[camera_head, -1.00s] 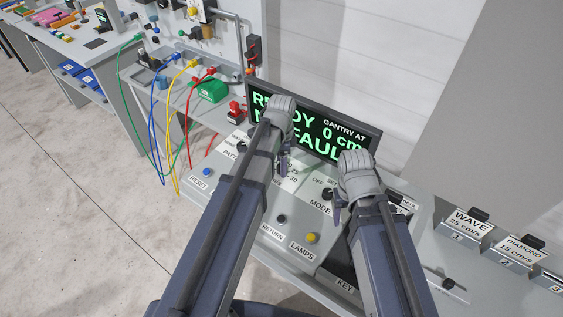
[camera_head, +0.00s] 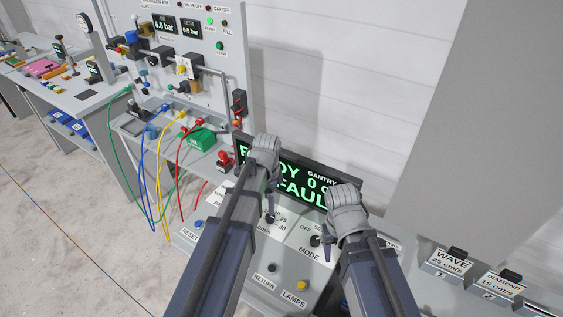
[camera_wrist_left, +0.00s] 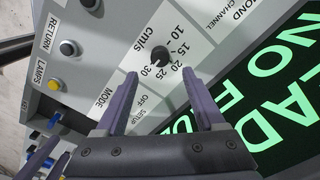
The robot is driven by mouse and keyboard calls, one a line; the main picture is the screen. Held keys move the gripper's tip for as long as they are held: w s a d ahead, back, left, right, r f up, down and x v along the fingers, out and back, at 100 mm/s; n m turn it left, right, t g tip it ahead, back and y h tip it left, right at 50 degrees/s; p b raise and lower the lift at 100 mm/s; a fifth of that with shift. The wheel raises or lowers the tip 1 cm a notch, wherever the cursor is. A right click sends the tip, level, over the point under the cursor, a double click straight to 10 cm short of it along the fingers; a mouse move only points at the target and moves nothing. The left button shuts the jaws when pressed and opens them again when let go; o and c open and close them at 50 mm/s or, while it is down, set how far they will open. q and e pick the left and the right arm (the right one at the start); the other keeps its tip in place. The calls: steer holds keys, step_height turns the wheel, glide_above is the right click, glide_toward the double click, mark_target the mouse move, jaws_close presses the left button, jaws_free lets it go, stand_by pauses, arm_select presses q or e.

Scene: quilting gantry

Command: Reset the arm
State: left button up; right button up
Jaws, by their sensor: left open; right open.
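The control panel (camera_head: 222,252) has a dark screen (camera_head: 317,170) with green text, partly covered by my arms; "FAUL" can be read. A blue button (camera_head: 198,224) sits by the RESET label at the panel's left. My left gripper (camera_wrist_left: 164,102) is open and empty. In the left wrist view its fingers are over the panel, with the cm/s speed dial's black knob (camera_wrist_left: 160,54) just beyond them. In the head view its fingers are mostly hidden behind my forearm. My right gripper (camera_head: 327,232) is over the panel near the MODE knob (camera_head: 316,241); its fingers are barely visible.
A black RETURN button (camera_head: 272,268) and a yellow LAMPS button (camera_head: 302,286) lie along the panel's front. A bench with coloured hoses and a green block (camera_head: 201,139) stands at the left. WAVE (camera_head: 449,258) and DIAMOND (camera_head: 500,285) labelled holders are at the right.

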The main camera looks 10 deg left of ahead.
arm_select(q)
steer(key=s+d+f+n+b, duration=0.2)
steer(key=s+d+n, duration=0.1)
steer(key=s, duration=0.1)
steer(key=s+d+f+n+b, duration=0.2)
steer(key=s+d, duration=0.1)
steer(key=s, duration=0.2)
steer(key=s+d+f+n+y+b, duration=0.1)
steer(key=s+d+f+n+b, duration=0.1)
steer(key=s+d+n, duration=0.1)
steer(key=shift+s+d+f+n, duration=0.15)
steer(key=shift+s+d+n, duration=0.25)
steer(key=shift+s, duration=0.4)
arm_select(e)
step_height(320, 180, down, 6)
steer(key=shift+f, duration=0.25)
arm_select(q)
steer(key=shift+s+d+f+n+b, duration=0.1)
steer(key=shift+s+d+n+b, duration=0.2)
steer(key=shift+s+b, duration=0.1)
arm_select(e)
steer(key=shift+f, duration=0.1)
